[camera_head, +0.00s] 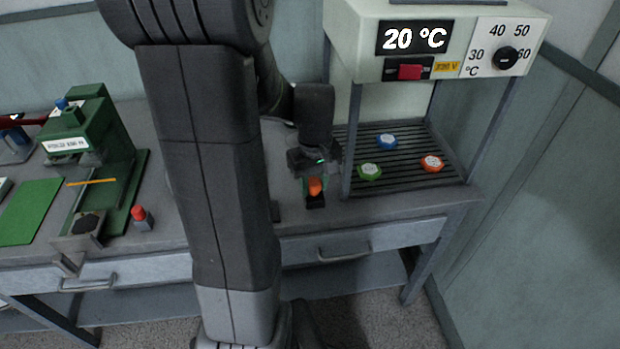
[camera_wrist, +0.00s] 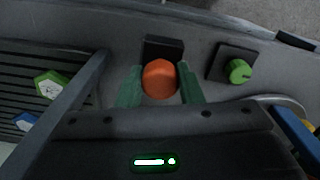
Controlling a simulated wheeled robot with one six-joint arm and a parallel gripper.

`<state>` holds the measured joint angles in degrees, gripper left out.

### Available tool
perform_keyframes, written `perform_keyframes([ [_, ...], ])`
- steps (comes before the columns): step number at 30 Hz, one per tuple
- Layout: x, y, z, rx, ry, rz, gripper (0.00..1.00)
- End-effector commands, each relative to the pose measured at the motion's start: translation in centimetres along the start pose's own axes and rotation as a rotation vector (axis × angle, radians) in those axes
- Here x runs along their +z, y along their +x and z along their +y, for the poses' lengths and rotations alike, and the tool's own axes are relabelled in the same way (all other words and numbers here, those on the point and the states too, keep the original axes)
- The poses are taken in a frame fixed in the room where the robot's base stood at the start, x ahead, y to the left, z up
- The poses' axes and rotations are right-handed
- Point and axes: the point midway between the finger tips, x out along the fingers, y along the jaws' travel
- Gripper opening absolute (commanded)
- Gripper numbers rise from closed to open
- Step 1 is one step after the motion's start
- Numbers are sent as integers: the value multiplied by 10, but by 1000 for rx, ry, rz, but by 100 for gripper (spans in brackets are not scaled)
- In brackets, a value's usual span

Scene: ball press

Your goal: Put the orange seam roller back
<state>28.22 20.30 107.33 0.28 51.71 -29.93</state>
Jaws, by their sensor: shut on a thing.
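The orange seam roller (camera_wrist: 160,79) shows as a rounded orange end between the two green fingers of my gripper (camera_wrist: 160,72), which is shut on it. In the head view the orange roller (camera_head: 315,187) is below my gripper (camera_head: 314,180), near the table's front edge. A black block (camera_wrist: 163,48) lies right beside the roller in the wrist view; it also shows just under the roller in the head view (camera_head: 315,202). I cannot tell whether the roller touches the block or sits in it. The roller's lower part is hidden.
A green knob-like piece (camera_wrist: 239,71) on a black base stands beside the block. A slatted rack (camera_head: 408,184) with blue, green and orange hexagonal pieces is close on the right, its post (camera_head: 352,140) near my gripper. A green press (camera_head: 95,140) stands left.

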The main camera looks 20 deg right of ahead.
Motion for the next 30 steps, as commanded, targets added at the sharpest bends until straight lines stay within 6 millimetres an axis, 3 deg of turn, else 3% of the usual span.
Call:
perform_keyframes([
  [3, -18, 0, 5, 0, -1, -1, 12],
  [11, -36, 0, 10, 0, -1, -1, 12],
  [18, -33, 35, 9, -1, 0, -3, 12],
  [29, -34, 40, 9, 0, 0, 0, 12],
  [30, -34, 39, 9, 0, 0, 0, 39],
])
